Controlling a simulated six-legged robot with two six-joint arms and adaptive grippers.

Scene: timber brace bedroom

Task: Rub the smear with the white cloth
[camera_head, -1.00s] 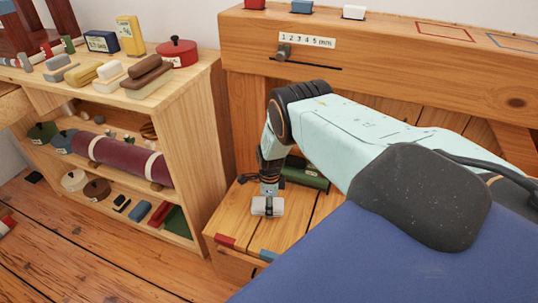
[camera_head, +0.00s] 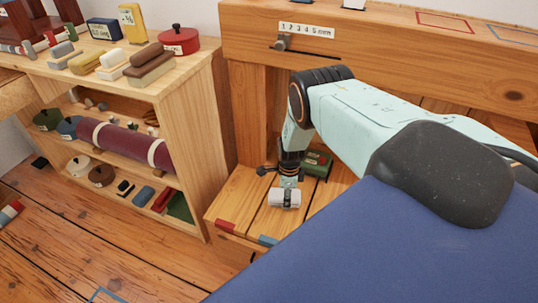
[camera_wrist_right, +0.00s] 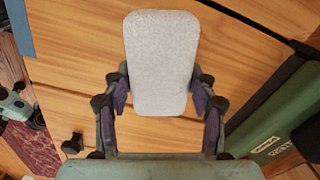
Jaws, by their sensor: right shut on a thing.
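The white cloth (camera_head: 285,198) is a pale, rounded, pad-like piece over the low wooden plank top (camera_head: 238,205). My right gripper (camera_wrist_right: 162,100) is shut on it, with a finger on each side of the cloth (camera_wrist_right: 160,55) in the right wrist view. I cannot tell whether the cloth touches the planks or hovers just above them. I see no smear on the bare planks; any mark under the cloth is hidden. My left gripper is not in view.
A green box (camera_head: 317,164) lies behind the cloth, to its right. Red (camera_head: 226,226) and blue (camera_head: 268,240) strips mark the plank top's front edge. A filled shelf (camera_head: 190,130) stands at left. A thick beam (camera_head: 400,50) runs behind.

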